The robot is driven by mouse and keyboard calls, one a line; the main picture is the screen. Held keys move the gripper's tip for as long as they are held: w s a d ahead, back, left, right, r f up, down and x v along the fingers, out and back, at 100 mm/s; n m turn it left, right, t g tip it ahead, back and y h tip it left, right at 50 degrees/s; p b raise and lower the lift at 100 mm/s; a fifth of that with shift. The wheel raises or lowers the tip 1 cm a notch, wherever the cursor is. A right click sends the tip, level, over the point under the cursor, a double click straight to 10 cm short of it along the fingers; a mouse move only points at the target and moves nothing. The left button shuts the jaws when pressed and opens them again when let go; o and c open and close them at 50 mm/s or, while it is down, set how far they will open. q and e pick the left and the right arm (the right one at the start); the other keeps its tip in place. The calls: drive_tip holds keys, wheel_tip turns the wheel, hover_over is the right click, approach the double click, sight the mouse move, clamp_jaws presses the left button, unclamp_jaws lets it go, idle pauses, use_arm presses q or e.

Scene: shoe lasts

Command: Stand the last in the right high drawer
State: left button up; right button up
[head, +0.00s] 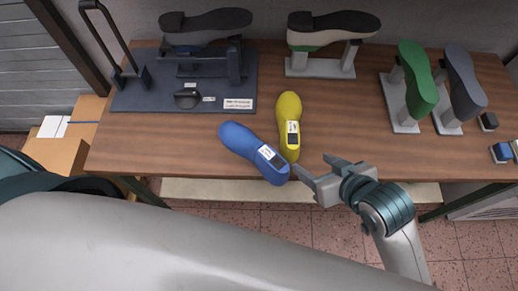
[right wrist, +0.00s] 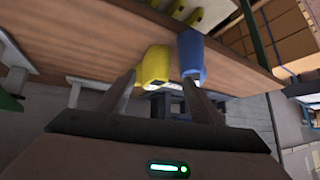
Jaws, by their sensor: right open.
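A blue last (head: 245,146) lies on the wooden table near its front edge, with a white label on it. A yellow last (head: 289,118) lies just right of it, also labelled. My right gripper (head: 314,165) is open and empty at the table's front edge, right of both lasts and apart from them. In the right wrist view, the yellow last (right wrist: 155,66) and blue last (right wrist: 191,55) show beyond the open fingers (right wrist: 160,100). My left gripper is not in view. I cannot make out a high drawer in either view.
On the table (head: 190,150), a dark press-like stand (head: 150,96) is at back left. Shoe forms on stands include a black-soled one (head: 335,28), a green one (head: 417,80) and a grey one (head: 465,85). Small blocks (head: 501,152) sit at the right edge. Cardboard boxes (head: 62,150) stand at left.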

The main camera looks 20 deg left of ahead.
sight(267, 154)
drive_tip(key=s+a+r+n+g+y, duration=0.1)
drive_tip(key=s+a+r+n+g, duration=0.1)
drive_tip(key=a+r+n, duration=0.1)
drive_tip(key=shift+s+a+r+n+y, duration=0.15)
drive_tip(key=shift+a+r+n+y, duration=0.25)
drive_tip(key=shift+a+n, duration=0.6)
drive_tip(key=shift+a, duration=0.15)
drive_tip(key=shift+f, duration=0.1)
drive_tip(key=b+x, duration=0.3)
drive_tip(key=shift+b, duration=0.3)
drive_tip(key=p+x, duration=0.2)
drive_tip(key=x, duration=0.5)
drive_tip(key=shift+a+f+p, duration=0.2)
drive_tip(key=shift+a+p, duration=0.1)
drive_tip(key=shift+a, duration=0.05)
drive_tip(key=shift+w+a+f, duration=0.35)
drive_tip(key=shift+a+f, duration=0.05)
drive_tip(key=shift+f, duration=0.1)
